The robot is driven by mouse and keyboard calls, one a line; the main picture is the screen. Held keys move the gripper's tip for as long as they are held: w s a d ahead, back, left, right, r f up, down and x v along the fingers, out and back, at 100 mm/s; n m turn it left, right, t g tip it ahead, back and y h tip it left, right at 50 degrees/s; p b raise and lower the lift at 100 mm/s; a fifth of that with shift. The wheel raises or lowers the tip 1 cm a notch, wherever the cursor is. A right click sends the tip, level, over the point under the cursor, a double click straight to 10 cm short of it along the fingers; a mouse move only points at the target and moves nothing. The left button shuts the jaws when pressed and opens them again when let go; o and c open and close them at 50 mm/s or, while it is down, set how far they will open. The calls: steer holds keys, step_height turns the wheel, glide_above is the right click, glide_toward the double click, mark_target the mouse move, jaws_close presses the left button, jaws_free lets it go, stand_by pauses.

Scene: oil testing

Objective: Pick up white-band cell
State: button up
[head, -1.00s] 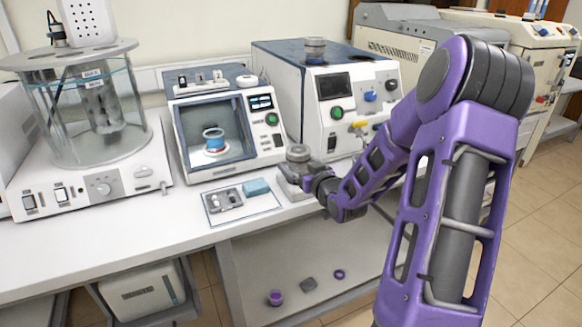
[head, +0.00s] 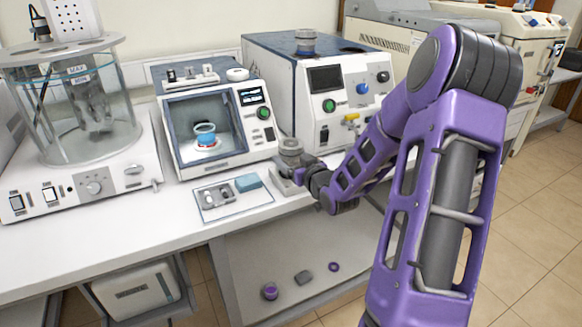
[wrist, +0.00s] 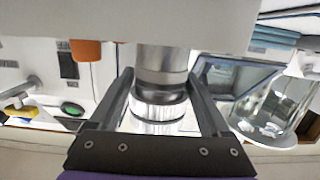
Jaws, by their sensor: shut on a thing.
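A metal cell (head: 290,147) with a round top stands at the front edge of the bench, right of the white chamber unit. My gripper (head: 297,176) is at it, coming from the right. In the wrist view, the two dark fingers of my gripper (wrist: 160,88) are on either side of the shiny metal cell (wrist: 160,114) and are shut on it. The cell shows a dark ring and a bright metal part. I cannot make out a white band on it. My wrist partly hides its lower part in the head view.
A cup with a blue band (head: 205,138) is inside the chamber unit (head: 222,160). Another metal cell (head: 305,43) sits on the larger box unit (head: 292,70). A tray (head: 236,205) with small items lies in front. A glass bath (head: 75,110) stands left.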

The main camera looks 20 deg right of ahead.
step_height(320, 180, up, 10)
steer(key=shift+r+p, duration=0.1)
steer(key=shift+p, duration=0.8)
